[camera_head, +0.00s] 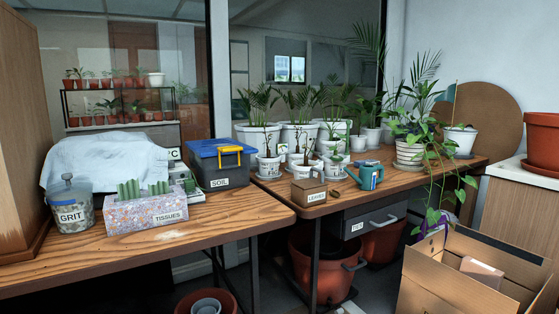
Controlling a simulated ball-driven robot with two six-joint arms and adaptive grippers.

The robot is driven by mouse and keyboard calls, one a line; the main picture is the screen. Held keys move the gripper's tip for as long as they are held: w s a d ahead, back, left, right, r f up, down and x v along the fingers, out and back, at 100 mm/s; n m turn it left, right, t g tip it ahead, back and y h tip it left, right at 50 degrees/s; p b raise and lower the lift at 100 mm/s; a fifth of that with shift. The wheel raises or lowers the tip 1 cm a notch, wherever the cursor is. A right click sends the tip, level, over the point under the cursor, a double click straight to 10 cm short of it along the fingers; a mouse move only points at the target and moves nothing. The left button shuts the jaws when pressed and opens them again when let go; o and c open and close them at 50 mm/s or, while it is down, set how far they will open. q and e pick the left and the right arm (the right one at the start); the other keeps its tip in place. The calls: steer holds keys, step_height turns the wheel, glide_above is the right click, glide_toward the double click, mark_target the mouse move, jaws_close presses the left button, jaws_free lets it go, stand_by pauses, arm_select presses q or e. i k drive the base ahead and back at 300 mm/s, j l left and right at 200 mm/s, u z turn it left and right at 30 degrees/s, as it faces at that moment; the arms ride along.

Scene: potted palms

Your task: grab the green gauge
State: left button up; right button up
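I cannot clearly make out a green gauge. A small device with a "°C" label (173,154) stands at the back of the left table, between the white cloth and the soil box; its lower part is partly hidden and too small to read. A small pale, greenish item (282,149) sits among the white pots on the right table, also too small to identify. Neither of my grippers is in view.
The left table (240,213) holds a grit jar (72,207), tissue box (146,212), white cloth (105,160) and blue-lidded soil box (221,165). The right table (395,179) holds several potted palms, a labels box (309,192) and a watering can (369,175). An open carton (440,280) stands front right.

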mark_target(282, 148)
steer(key=i+l+u, duration=0.15)
steer(key=i, duration=0.25)
steer(key=i+l+u, duration=0.2)
steer(key=u, duration=0.3)
steer(key=i+l+u, duration=0.2)
steer(key=l+u, duration=0.25)
steer(key=j, duration=0.15)
